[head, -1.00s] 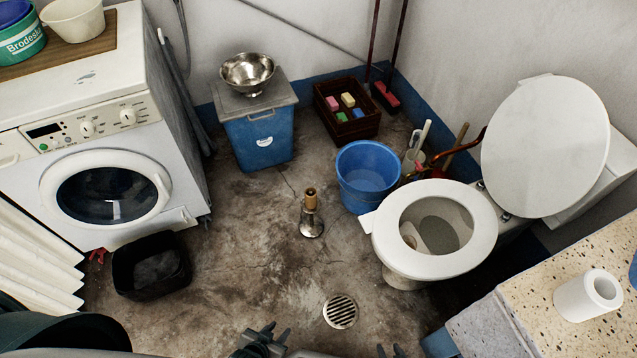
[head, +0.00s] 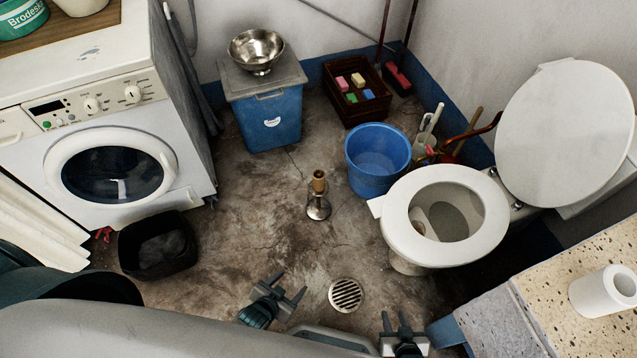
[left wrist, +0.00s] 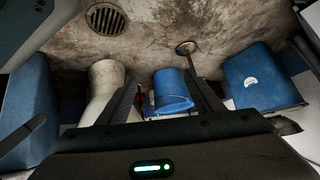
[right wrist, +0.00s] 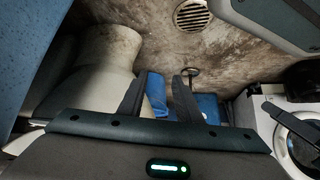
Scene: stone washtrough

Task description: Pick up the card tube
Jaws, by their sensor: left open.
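The card tube (head: 319,182) is a short brown cylinder upright on a round silver-coloured metal base (head: 319,209), which stands on the floor in the middle of the head view. My left gripper (head: 287,286) is open and empty, in front of the tube and slightly left of it in the head view. My right gripper (head: 401,322) is open and empty, further front and right, near the speckled counter. The metal base shows small in the left wrist view (left wrist: 186,48); I cannot make out the tube clearly in the wrist views.
A blue bucket (head: 377,165) and the toilet (head: 440,250) stand right of the tube. A blue bin (head: 265,125) is behind left, a black basket (head: 157,262) left. A floor drain (head: 346,295) lies in front. A white roll (head: 606,292) is on the counter. Floor around the tube is clear.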

